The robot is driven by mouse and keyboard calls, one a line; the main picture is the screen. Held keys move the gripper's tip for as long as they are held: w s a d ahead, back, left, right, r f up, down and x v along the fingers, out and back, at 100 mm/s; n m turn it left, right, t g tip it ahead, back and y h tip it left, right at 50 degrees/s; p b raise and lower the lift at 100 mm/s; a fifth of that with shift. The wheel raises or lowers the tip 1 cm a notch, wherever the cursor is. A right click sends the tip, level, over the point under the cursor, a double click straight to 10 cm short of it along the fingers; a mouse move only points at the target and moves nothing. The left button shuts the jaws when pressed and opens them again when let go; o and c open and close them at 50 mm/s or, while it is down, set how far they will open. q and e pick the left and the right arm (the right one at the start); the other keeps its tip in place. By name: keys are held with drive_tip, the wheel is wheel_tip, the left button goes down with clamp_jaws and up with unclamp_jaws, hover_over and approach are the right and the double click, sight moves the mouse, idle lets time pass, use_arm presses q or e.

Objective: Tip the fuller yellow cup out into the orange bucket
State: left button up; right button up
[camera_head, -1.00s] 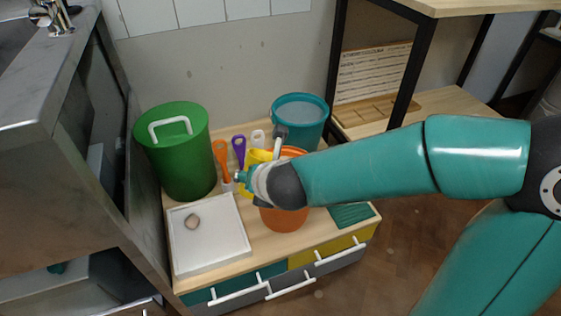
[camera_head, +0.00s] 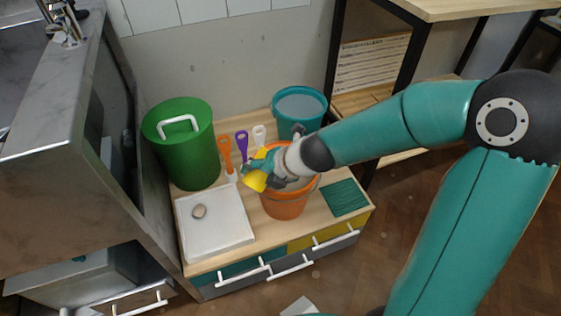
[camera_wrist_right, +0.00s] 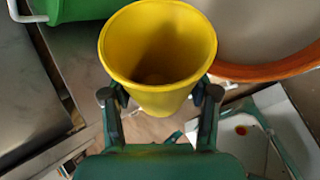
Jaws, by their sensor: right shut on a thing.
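My right gripper (camera_head: 264,169) is shut on a yellow cup (camera_head: 256,182), held above the worktop at the left side of the orange bucket (camera_head: 284,206). In the right wrist view the cup (camera_wrist_right: 158,50) sits between the two fingers (camera_wrist_right: 160,96), its open mouth towards the camera. Its inside wall is bare yellow, with a brownish patch at the bottom; I cannot tell whether that is contents. The bucket's orange rim (camera_wrist_right: 270,73) shows beside it, with a grey inside. The gripper partly hides the bucket's mouth in the head view. My left gripper is not in view.
A green lidded bin (camera_head: 183,150) and a white tray (camera_head: 213,245) with a small brownish object stand left. Orange, purple and white-handled tools stand behind. A teal bucket (camera_head: 300,113) stands at the back, and a teal ribbed mat (camera_head: 345,197) lies right.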

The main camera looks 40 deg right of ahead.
drive_tip(key=shift+r+m+y+p, duration=0.3)
drive_tip(key=shift+r+y+p, duration=0.1)
drive_tip(key=shift+p, duration=0.6)
drive_tip(key=shift+d+f+g+y+p, duration=0.1)
drive_tip(key=shift+f+g+y+p, duration=0.15)
drive_tip(key=shift+y+p, duration=0.25)
drive_tip(key=shift+w+d+f+m+g+y+p, duration=0.15)
drive_tip(key=shift+d+m+y+p, duration=0.15)
drive_tip(key=shift+d+y+p, duration=0.2)
drive_tip(key=shift+w+d+f+m+g+y+p, duration=0.15)
drive_tip(key=shift+d+m+y+p, duration=0.15)
drive_tip(key=shift+d+y+p, duration=0.15)
drive_tip(key=shift+d+r+m+y+p, duration=0.1)
drive_tip(key=shift+r+m+y+p, duration=0.35)
drive_tip(key=shift+p, duration=1.85)
drive_tip(key=shift+y, duration=0.3)
drive_tip(key=shift+p, duration=0.7)
